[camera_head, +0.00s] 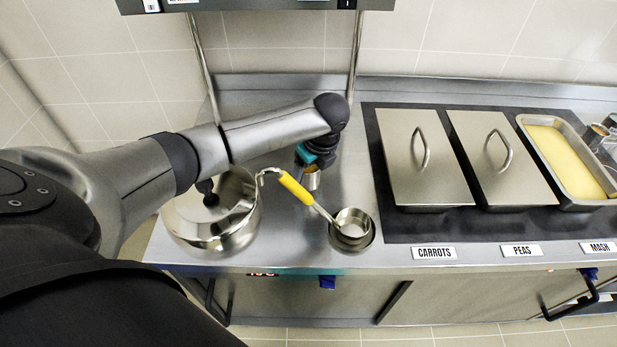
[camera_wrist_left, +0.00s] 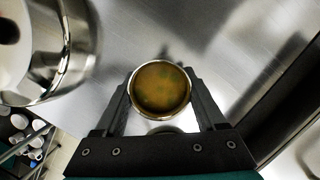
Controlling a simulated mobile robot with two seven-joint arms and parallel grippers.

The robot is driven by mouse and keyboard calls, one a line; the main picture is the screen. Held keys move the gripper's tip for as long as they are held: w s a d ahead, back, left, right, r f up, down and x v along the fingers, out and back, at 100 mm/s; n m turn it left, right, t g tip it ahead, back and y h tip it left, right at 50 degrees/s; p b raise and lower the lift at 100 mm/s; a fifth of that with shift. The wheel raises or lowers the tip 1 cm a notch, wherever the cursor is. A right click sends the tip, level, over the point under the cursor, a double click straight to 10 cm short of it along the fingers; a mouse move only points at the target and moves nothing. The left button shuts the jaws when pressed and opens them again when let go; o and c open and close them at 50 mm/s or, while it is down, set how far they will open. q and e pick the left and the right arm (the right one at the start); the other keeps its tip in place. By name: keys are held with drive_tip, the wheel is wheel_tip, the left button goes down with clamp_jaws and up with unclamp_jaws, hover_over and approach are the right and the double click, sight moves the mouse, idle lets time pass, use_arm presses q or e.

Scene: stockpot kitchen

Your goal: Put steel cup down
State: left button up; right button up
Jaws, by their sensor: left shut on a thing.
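The steel cup (camera_head: 312,180) is a small shiny cup behind the yellow-handled ladle, partly hidden by my left gripper. In the left wrist view the cup (camera_wrist_left: 160,90) is seen from above, with a brownish-green filling. My left gripper (camera_head: 308,168) reaches over the steel counter (camera_head: 290,235) and is shut on the cup, with one finger on each side in the wrist view. The cup looks upright. I cannot tell whether its base touches the counter. My right gripper does not show.
A steel stockpot (camera_head: 212,235) stands close on the left. A ladle with a yellow handle (camera_head: 296,188) rests with its bowl in a small steel bowl (camera_head: 365,241) in front. Lidded pans (camera_head: 425,170) and an open mash pan (camera_head: 565,160) fill the right.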

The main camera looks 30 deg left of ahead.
use_arm(q)
wheel_tip(320, 180, down, 2)
drive_tip(key=shift+f, duration=0.1)
drive_tip(key=o, duration=1.5)
drive_tip(key=p+v, duration=0.2)
drive_tip(key=v, duration=1)
drive_tip(key=shift+d, duration=0.1)
